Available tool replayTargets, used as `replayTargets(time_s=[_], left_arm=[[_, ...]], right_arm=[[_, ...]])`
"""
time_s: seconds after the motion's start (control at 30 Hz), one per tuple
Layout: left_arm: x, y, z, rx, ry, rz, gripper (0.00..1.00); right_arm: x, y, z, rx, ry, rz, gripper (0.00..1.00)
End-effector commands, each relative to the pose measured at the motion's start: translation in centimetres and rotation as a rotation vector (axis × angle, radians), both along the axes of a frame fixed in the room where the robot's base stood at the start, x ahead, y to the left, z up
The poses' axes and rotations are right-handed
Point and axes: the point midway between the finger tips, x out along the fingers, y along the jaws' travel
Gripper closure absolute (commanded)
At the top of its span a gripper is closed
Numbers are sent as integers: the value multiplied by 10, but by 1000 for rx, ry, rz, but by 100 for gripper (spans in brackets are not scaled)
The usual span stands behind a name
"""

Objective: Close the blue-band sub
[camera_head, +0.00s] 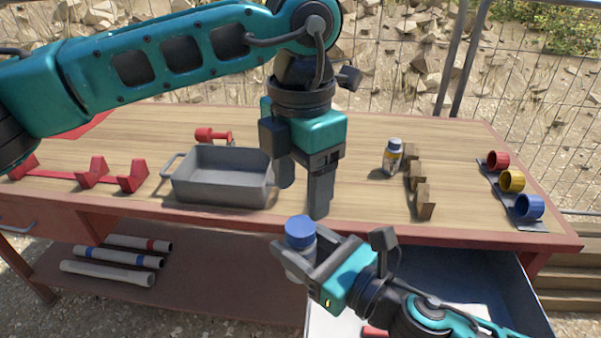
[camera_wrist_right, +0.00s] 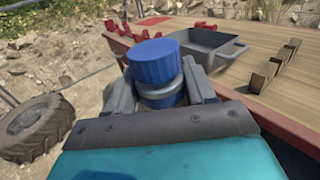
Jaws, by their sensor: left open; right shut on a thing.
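The blue-band sub (camera_head: 299,264) is a pale short cylinder, held roughly upright in front of the bench by my right gripper (camera_head: 296,258), which is shut on it. In the right wrist view its blue band (camera_wrist_right: 165,98) shows between the fingers. A blue cap (camera_head: 300,232) sits on top of it and looks slightly tilted in the right wrist view (camera_wrist_right: 154,62). I cannot tell how far it is seated. My left gripper (camera_head: 303,196) is open and empty, pointing down just above the cap, apart from it.
A grey bin (camera_head: 222,198) stands left on the bench. A small bottle (camera_head: 392,157) and wooden blocks (camera_head: 425,203) stand right of centre. Red, yellow and blue cups (camera_head: 528,207) line the right edge. An open drawer (camera_head: 513,285) juts out below. Banded tubes (camera_head: 118,257) lie underneath.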

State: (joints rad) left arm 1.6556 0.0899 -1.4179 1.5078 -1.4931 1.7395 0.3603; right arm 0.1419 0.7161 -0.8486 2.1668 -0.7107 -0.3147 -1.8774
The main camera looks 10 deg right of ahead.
Motion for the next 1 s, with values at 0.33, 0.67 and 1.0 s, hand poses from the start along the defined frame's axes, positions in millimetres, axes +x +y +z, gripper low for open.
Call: replayTargets(time_s=[0.33,0.67,1.0], left_arm=[[0,0,13,1,0,391,34],[0,0,14,1,-1,426,34],[0,1,-11,4,2,426,34]], right_arm=[[0,0,1,1,-3,1,100],[0,0,1,1,-3,1,100],[0,0,1,1,-3,1,100]])
